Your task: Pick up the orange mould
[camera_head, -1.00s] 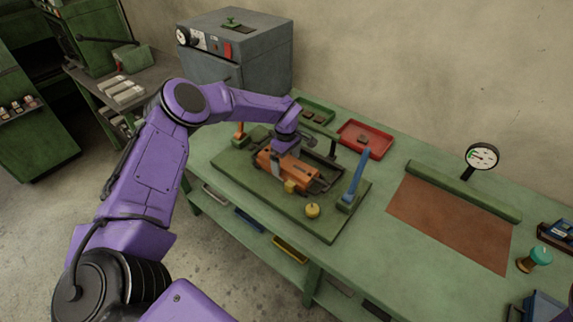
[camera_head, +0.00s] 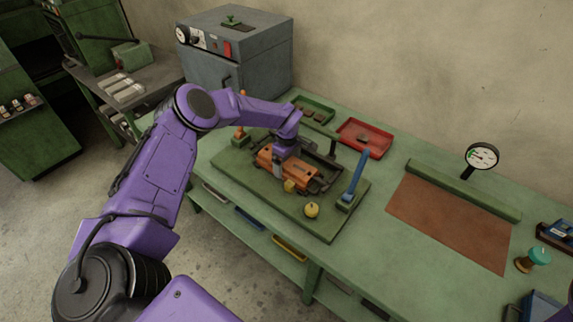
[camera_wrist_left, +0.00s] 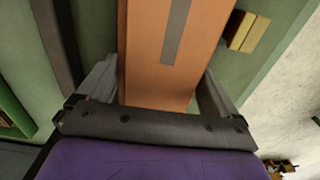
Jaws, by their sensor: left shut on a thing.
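The orange mould (camera_head: 303,175) is a long block over the green board (camera_head: 330,225) on the bench. My left gripper (camera_head: 280,165) comes down on it from above and is shut on it. In the left wrist view the mould (camera_wrist_left: 165,75) runs between the two grey fingers of the left gripper (camera_wrist_left: 160,85), one on each side. A grey strip runs along its top. I cannot tell whether it touches the board. My right gripper is not in view.
A red tray (camera_head: 365,139) and a green tray (camera_head: 314,111) are further back. A brown sheet (camera_head: 450,225) lies to the right.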

